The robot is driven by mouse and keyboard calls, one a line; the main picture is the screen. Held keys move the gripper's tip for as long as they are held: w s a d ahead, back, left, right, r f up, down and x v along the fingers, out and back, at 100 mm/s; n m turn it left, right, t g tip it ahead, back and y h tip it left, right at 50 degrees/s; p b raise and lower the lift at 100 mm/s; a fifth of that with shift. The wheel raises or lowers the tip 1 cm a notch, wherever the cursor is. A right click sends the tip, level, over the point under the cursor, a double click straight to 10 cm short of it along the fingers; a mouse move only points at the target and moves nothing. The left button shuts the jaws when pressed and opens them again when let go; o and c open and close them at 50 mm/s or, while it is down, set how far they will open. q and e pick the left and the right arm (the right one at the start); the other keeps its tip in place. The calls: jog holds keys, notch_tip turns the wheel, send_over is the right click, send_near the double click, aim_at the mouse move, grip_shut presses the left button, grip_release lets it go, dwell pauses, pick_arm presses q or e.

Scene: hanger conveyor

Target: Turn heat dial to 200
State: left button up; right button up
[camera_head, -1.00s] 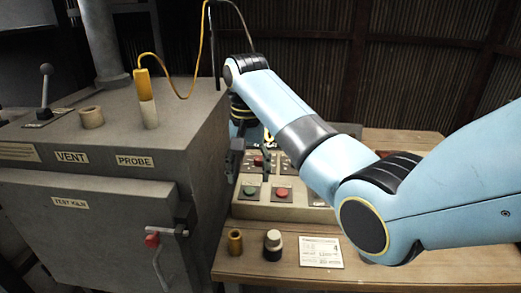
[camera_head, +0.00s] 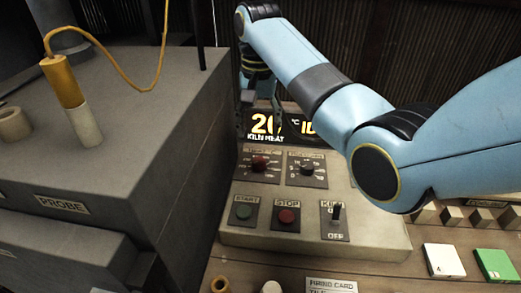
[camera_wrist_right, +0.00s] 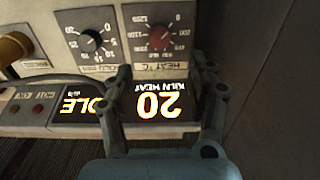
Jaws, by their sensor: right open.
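The heat dial is a red knob (camera_head: 260,163) on the sloped control panel, at the upper left of its controls. In the right wrist view the heat dial (camera_wrist_right: 160,38) appears upside down, beside the label "HEAT °C", with its scale around it. The kiln heat display (camera_wrist_right: 158,104) reads 20; in the head view the display (camera_head: 264,124) is partly covered. My right gripper (camera_head: 250,126) hangs over the back left of the panel. In its wrist view the gripper (camera_wrist_right: 166,72) has its fingers apart and empty, with the dial beyond the fingertips. My left gripper is out of view.
A second, black dial (camera_head: 307,168) sits right of the heat dial. A green START button (camera_head: 243,212), a red STOP button (camera_head: 287,216) and a kiln switch (camera_head: 336,212) are nearer the front. The kiln's grey body (camera_head: 150,130) stands close on the left.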

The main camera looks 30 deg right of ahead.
send_over(259, 161)
notch_tip(259, 161, down, 5)
notch_tip(259, 161, down, 4)
jog(key=shift+w, duration=0.1)
jog(key=shift+f, duration=0.55)
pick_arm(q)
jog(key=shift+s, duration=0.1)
pick_arm(e)
jog(key=c, duration=1.2)
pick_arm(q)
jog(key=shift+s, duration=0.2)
pick_arm(e)
jog(key=shift+o, duration=0.2)
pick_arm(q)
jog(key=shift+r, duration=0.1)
